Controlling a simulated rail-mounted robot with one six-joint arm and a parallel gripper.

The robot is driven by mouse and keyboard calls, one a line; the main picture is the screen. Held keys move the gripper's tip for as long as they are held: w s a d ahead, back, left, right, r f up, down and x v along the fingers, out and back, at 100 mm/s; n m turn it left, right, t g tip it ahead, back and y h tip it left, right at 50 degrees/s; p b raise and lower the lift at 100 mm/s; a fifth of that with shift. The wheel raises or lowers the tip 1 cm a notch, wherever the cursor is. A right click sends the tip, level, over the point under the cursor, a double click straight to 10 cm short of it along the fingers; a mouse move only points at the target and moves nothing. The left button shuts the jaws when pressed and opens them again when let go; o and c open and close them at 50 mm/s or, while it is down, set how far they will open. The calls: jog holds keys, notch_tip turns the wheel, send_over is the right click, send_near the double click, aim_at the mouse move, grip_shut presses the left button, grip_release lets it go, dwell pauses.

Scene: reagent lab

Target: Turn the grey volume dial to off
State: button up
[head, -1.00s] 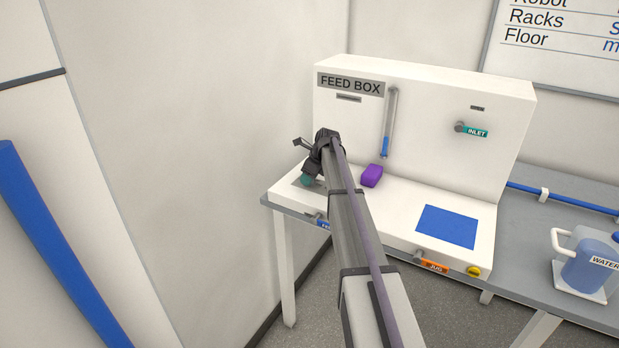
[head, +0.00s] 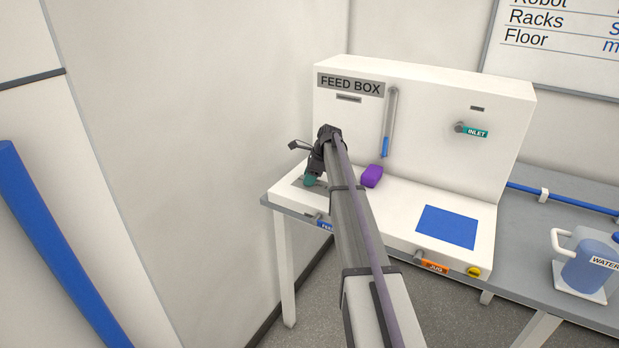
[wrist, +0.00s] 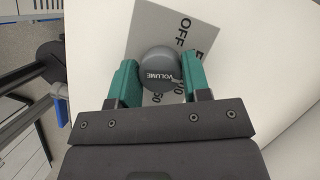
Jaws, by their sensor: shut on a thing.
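The grey volume dial (wrist: 160,72) is a round knob marked VOLUME, seen in the wrist view on a grey scale plate (wrist: 165,20). OFF is printed on the plate above and to the right of the dial, and numbers show below it, partly covered. My gripper (wrist: 158,78) has its two green fingers on either side of the dial and is shut on it. In the head view my gripper (head: 310,181) is at the left end of the feed box (head: 420,90)'s ledge, and the dial is hidden there. The dial's pointer cannot be made out.
A purple block (head: 372,176) sits on the ledge just right of my gripper. A blue square (head: 447,227) lies further right. An orange-labelled valve (head: 432,265) and a yellow knob (head: 473,272) are on the front edge. A water jug (head: 585,265) stands at the far right.

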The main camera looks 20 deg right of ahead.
jog(key=shift+w+n+g, duration=0.1)
jog(key=shift+n+g, duration=0.6)
jog(key=shift+n, duration=1.2)
jog(key=o, duration=0.9)
notch_tip(320, 180, up, 10)
jog(key=p, duration=1)
jog(key=shift+y, duration=0.3)
